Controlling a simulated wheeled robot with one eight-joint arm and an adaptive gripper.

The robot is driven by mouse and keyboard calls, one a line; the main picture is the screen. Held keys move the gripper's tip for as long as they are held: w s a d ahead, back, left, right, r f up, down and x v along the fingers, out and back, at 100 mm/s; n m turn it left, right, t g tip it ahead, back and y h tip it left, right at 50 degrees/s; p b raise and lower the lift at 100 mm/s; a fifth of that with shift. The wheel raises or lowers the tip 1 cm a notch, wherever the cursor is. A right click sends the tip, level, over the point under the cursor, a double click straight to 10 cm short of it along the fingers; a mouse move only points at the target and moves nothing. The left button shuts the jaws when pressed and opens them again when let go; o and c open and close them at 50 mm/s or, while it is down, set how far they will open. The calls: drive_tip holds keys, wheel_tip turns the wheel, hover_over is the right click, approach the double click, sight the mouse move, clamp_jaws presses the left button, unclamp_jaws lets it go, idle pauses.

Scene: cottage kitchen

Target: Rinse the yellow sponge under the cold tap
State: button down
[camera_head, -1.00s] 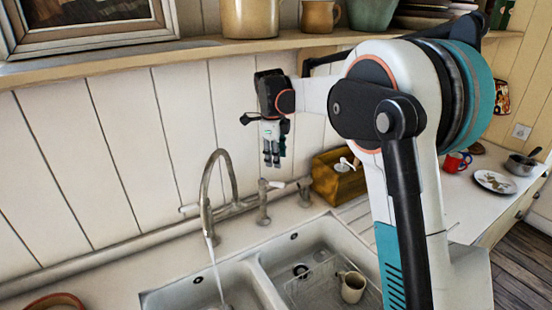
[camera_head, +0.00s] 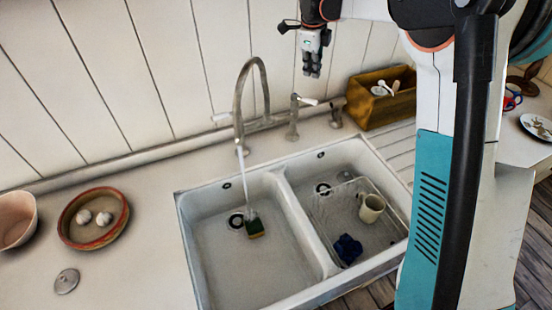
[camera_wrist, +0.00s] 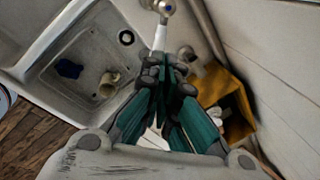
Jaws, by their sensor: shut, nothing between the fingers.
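The yellow sponge, with a dark green side (camera_head: 255,228), lies in the left basin (camera_head: 275,265) by the drain. Water (camera_head: 246,180) runs from the curved metal tap (camera_head: 239,110) and falls at or right beside the sponge. A lever handle (camera_head: 308,101) stands right of the spout. A tap handle with a bluish spot (camera_wrist: 164,7) shows in the wrist view. My gripper (camera_head: 312,73) is shut and empty, above and behind the sink near the right lever. It also shows in the wrist view (camera_wrist: 166,72). I cannot tell whether it touches the lever.
The right basin (camera_head: 388,250) holds a rack, a cream mug (camera_head: 371,208) and a blue cloth (camera_head: 348,249). A wooden box (camera_head: 385,110) stands right of the tap. A terracotta dish (camera_head: 68,238) and a bowl (camera_head: 14,220) are on the left counter.

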sight(304, 100)
drive_tip(key=s+a+f+n+t+h+b, duration=0.1)
drive_tip(key=s+a+f+n, duration=0.2)
drive_tip(key=n, duration=0.6)
drive_tip(key=s+a+f+n+t, duration=0.2)
drive_tip(key=s+n, duration=0.4)
drive_tip(key=n, duration=0.3)
drive_tip(key=w+d+f+b, duration=0.2)
drive_tip(key=w+d+f, duration=0.2)
drive_tip(key=w+f, duration=0.3)
drive_tip(key=shift+w+f+h, duration=0.15)
drive_tip(key=shift+f+h, duration=0.15)
drive_tip(key=shift+f, duration=0.15)
